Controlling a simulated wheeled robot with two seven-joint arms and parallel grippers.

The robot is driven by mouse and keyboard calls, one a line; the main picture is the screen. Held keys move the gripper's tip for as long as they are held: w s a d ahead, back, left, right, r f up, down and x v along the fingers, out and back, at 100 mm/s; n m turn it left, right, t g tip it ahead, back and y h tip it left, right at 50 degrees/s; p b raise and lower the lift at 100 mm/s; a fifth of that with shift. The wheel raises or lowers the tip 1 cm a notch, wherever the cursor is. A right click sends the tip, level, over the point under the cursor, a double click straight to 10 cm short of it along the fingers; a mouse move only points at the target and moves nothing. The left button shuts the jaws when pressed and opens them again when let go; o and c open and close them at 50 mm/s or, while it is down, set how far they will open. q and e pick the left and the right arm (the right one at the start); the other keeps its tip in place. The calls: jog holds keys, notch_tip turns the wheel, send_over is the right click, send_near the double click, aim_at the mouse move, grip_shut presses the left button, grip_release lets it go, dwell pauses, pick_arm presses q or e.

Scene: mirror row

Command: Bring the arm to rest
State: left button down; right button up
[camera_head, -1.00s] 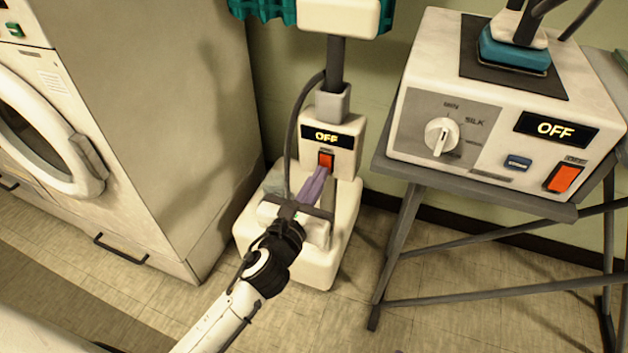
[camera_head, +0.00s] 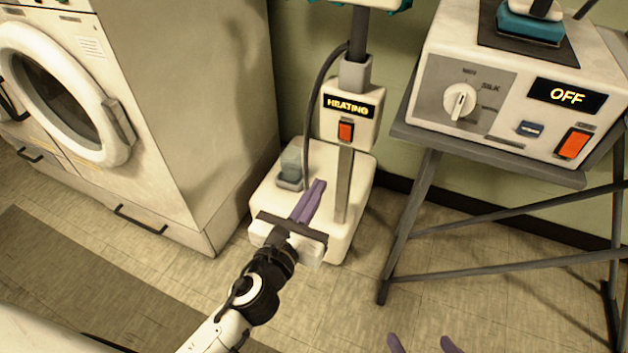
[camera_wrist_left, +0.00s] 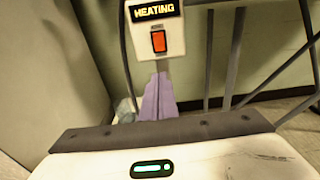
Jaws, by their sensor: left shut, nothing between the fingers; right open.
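My left gripper (camera_head: 318,186) has shut purple fingers with nothing between them. It is in front of and below the red switch (camera_head: 345,131) on the white garment steamer (camera_head: 357,170), apart from it. The steamer's display (camera_head: 348,106) reads HEATING. In the left wrist view the fingers (camera_wrist_left: 158,97) point up at the red switch (camera_wrist_left: 158,41), just below it. My right gripper (camera_head: 421,345) shows only as two purple fingertips, spread apart, at the bottom edge of the head view.
A white front-loading washer (camera_head: 190,110) stands at the left. A grey stand (camera_head: 480,165) at the right carries an ironing station (camera_head: 500,120) whose display reads OFF. The tiled floor (camera_head: 350,300) in front is clear.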

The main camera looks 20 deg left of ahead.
pick_arm(q)
jog(key=shift+s+a+f, duration=0.1)
jog(key=shift+s, duration=0.75)
pick_arm(e)
jog(key=shift+s+a, duration=0.2)
jog(key=shift+s, duration=0.2)
jog(key=shift+w+r, duration=0.15)
jog(key=shift+w, duration=0.05)
